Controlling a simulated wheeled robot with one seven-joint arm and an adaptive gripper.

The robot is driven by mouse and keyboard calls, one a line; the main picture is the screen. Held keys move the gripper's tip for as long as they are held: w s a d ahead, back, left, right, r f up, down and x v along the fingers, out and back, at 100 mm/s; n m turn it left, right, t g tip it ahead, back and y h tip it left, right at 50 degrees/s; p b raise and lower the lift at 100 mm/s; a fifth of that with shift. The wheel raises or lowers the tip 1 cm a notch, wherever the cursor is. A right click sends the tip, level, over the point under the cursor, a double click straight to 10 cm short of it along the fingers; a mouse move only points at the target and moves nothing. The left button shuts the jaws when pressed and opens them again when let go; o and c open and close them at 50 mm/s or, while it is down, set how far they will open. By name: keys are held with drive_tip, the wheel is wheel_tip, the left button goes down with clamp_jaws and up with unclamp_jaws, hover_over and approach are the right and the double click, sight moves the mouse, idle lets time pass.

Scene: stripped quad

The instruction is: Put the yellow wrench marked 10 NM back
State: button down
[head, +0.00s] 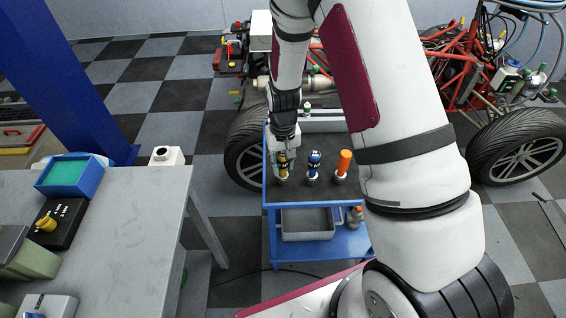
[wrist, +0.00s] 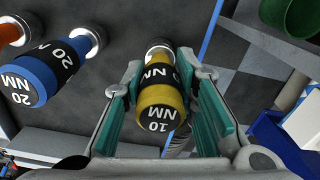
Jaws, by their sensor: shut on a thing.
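The yellow wrench marked 10 NM (wrist: 160,97) is between the fingers of my gripper (wrist: 163,105) in the wrist view, and the gripper is shut on it. In the head view the yellow wrench (head: 283,163) stands upright at the left of a row on the blue cart (head: 318,198), with my gripper (head: 283,158) around it from above. Its lower end meets a pale round holder (wrist: 160,46). The wrist view does not show how deep it sits.
A blue wrench marked 20 NM (wrist: 42,78) and an orange one (head: 344,162) stand to its right in the head view. A grey bin (head: 307,224) is on the cart's lower shelf. A grey table (head: 135,225) stands at left, with a blue tray (head: 96,183).

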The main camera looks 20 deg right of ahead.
drive_tip(key=shift+f, duration=0.1)
drive_tip(key=c, duration=1.3)
unclamp_jaws()
